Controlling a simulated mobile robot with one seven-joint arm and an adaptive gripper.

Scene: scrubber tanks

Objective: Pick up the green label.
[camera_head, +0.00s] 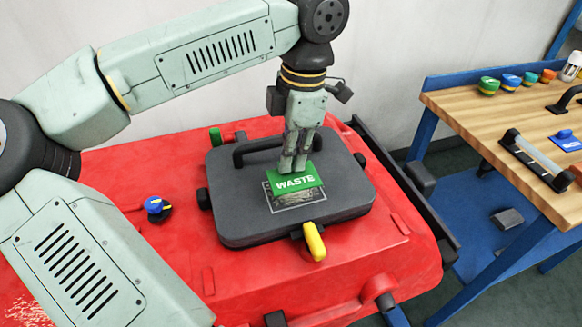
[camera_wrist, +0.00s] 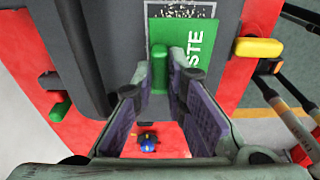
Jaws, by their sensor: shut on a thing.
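The green label (camera_head: 296,182) reads "WASTE" in white and is at the dark grey lid (camera_head: 235,221) on the red tank. It partly covers a grey scuffed rectangle (camera_head: 292,203) on the lid. In the wrist view the label (camera_wrist: 208,50) shows with a raised green grip (camera_wrist: 160,70) at its side. My gripper (camera_head: 293,166) points down at the label's upper part and is shut on it, with the grip between the fingers in the wrist view. I cannot tell whether the label touches the lid.
The lid has a black handle (camera_head: 262,150) behind my gripper and a yellow latch (camera_head: 315,241) at the front. A blue knob (camera_head: 155,205) is on the red tank (camera_head: 190,260). A wooden workbench (camera_head: 465,105) with several coloured items stands at the right.

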